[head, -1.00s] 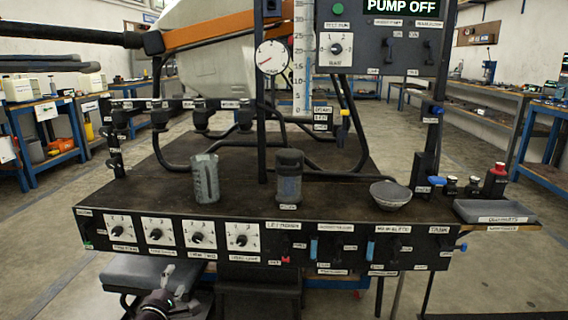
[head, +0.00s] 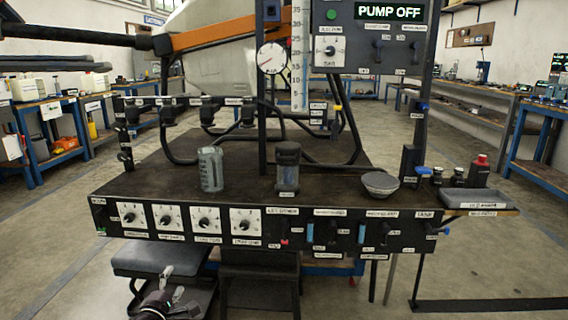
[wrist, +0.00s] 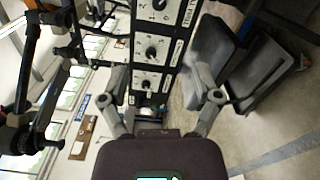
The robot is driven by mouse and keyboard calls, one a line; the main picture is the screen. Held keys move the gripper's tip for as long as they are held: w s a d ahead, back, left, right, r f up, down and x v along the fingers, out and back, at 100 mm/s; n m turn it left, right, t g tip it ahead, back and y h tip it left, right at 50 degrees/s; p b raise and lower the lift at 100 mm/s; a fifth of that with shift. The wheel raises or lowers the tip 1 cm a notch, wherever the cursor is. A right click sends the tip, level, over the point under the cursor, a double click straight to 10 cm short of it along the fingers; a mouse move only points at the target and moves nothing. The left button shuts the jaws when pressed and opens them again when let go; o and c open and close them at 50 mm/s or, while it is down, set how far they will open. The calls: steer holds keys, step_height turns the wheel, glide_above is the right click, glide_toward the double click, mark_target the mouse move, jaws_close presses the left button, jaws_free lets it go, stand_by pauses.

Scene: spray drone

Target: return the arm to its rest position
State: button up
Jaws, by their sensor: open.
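My gripper (head: 172,296) shows at the lower left of the head view, low in front of the bench and apart from it. In the wrist view, my gripper (wrist: 163,92) has its two grey fingers spread wide with nothing between them. The wrist view is turned sideways and shows the bench's dial panel (wrist: 150,52) beyond the fingers. Most of my arm is outside the head view.
The dark bench (head: 235,180) carries a clear jug (head: 210,170), a dark-lidded jar (head: 287,168) and a grey bowl (head: 380,184). A grey tray (head: 478,201) and a red-capped bottle (head: 479,170) are at its right. A grey step (head: 160,258) stands below the panel.

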steer(key=w+d+r+n+g+y+p, duration=0.1)
steer(key=w+d+r+n+y+p, duration=0.2)
steer(key=n, duration=0.6)
steer(key=w+d+r+n+g+y+p, duration=0.15)
steer(key=n+y, duration=0.25)
steer(key=n, duration=0.5)
steer(key=w+d+r+n+y+p, duration=0.1)
steer(key=w+r+n+y, duration=0.2)
steer(key=n, duration=0.5)
steer(key=s+d+f+n+g+h+p, duration=0.1)
steer(key=d+f+n+g+p, duration=0.2)
steer(key=d+n, duration=0.4)
steer(key=s+d+f+n+g+h+p, duration=0.1)
steer(key=d+f+n+g+h, duration=0.2)
steer(key=d+n, duration=0.4)
steer(key=s+d+f+n+g+p, duration=0.1)
steer(key=d+f+n+g+p, duration=0.1)
steer(key=d+f+n+g, duration=0.45)
steer(key=s+d+n+g+h+p, duration=0.1)
steer(key=s+d+n+g+h, duration=0.15)
steer(key=s+d, duration=0.45)
steer(key=s+d+n+g+h+p, duration=0.1)
steer(key=s+d+n+h+p, duration=0.15)
steer(key=d, duration=0.95)
step_height(320, 180, up, 39)
steer(key=p, duration=3.7)
steer(key=shift+w+a+f+n, duration=0.15)
steer(key=shift+w+a+n, duration=0.05)
steer(key=shift+n, duration=0.15)
